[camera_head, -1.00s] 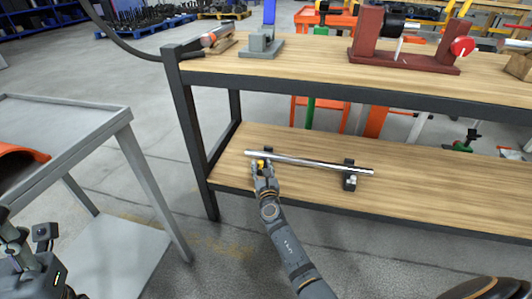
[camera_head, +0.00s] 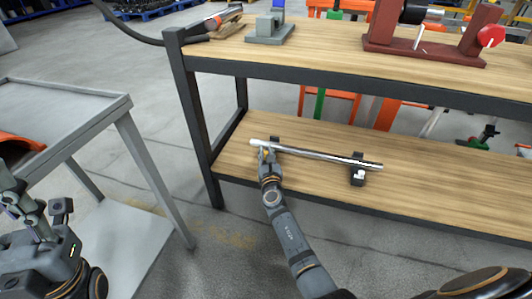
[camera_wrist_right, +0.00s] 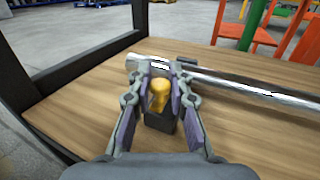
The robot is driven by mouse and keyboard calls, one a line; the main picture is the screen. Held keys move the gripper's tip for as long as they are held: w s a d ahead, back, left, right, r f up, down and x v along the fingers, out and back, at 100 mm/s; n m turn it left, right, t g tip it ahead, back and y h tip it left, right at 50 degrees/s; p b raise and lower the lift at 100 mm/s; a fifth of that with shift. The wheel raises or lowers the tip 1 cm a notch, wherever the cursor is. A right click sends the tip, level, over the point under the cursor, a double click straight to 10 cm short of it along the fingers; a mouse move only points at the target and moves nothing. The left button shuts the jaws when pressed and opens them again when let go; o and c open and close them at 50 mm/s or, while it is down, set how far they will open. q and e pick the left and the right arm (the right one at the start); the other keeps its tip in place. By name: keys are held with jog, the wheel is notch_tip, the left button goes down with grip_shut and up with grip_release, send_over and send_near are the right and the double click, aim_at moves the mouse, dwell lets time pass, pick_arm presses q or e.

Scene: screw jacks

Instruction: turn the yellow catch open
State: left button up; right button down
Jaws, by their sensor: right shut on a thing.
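The yellow catch (camera_wrist_right: 160,92) stands on a dark block at the left end of a shiny rod (camera_head: 320,155). In the head view the right gripper (camera_head: 266,152) mostly hides the catch. My left arm (camera_head: 45,250) shows at the lower left, over the grey cart; its finger state is unclear.
A dark holder (camera_head: 358,175) is at the rod's right end. A dark shelf post (camera_head: 195,120) stands left of the rod. The lower shelf's right side is clear.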

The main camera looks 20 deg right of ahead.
jog(key=shift+f+n+y+b, duration=0.1)
jog(key=shift+n+y+b, duration=0.55)
jog(key=shift+y, duration=0.45)
